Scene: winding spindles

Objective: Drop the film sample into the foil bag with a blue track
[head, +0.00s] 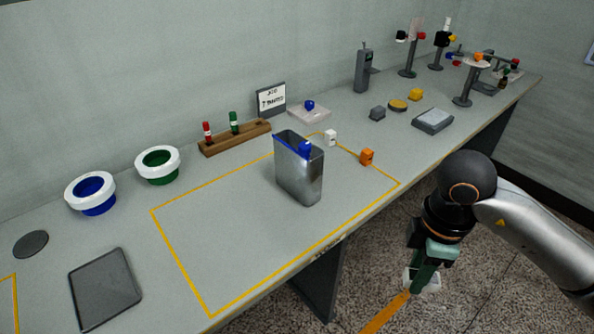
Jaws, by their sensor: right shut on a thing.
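The foil bag (300,182) is a silver, upright, open-topped pouch standing on the table. A blue track (286,139) runs along its top edge, with a small blue block on it. My right gripper (424,278) hangs past the table's front edge, above the floor, to the right of the bag and well apart from it. Its greenish fingers are shut on a small pale piece at the tips. This is likely the film sample, but its shape is mostly hidden by the fingers. My left gripper is not in view.
Yellow lines mark a mostly clear table area around the bag. A white block (330,138) and an orange block (366,157) stand right of it. A wooden rack (235,138) and two white-rimmed bowls, blue (91,194) and green (157,166), stand left. Several stands fill the far end.

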